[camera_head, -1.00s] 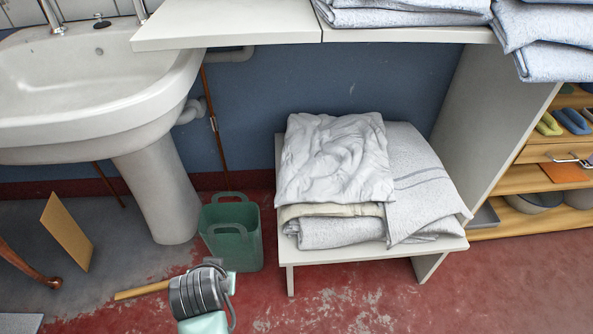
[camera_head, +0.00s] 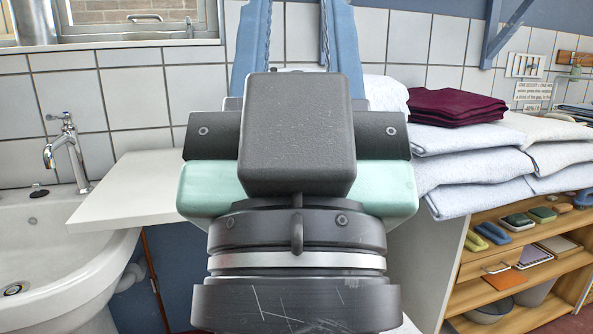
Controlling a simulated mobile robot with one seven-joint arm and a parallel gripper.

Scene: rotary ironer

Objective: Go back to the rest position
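My gripper (camera_head: 296,35) fills the middle of the head view, raised and pointing up and away from the camera. Its two blue fingers stand wide apart at the top edge, with only tiled wall showing between them. It is open and appears empty. The dark and mint-green gripper body hides part of the white counter (camera_head: 122,197) and most of the low area below it. Whether the fingertips end inside the frame is hard to tell.
A white sink (camera_head: 50,255) with a tap (camera_head: 66,150) is at left. Folded pale towels (camera_head: 470,170) and a dark red cloth stack (camera_head: 455,105) are right of my gripper. Wooden shelves (camera_head: 530,262) holding brushes and bowls are at lower right. A blue bracket (camera_head: 500,35) is at upper right.

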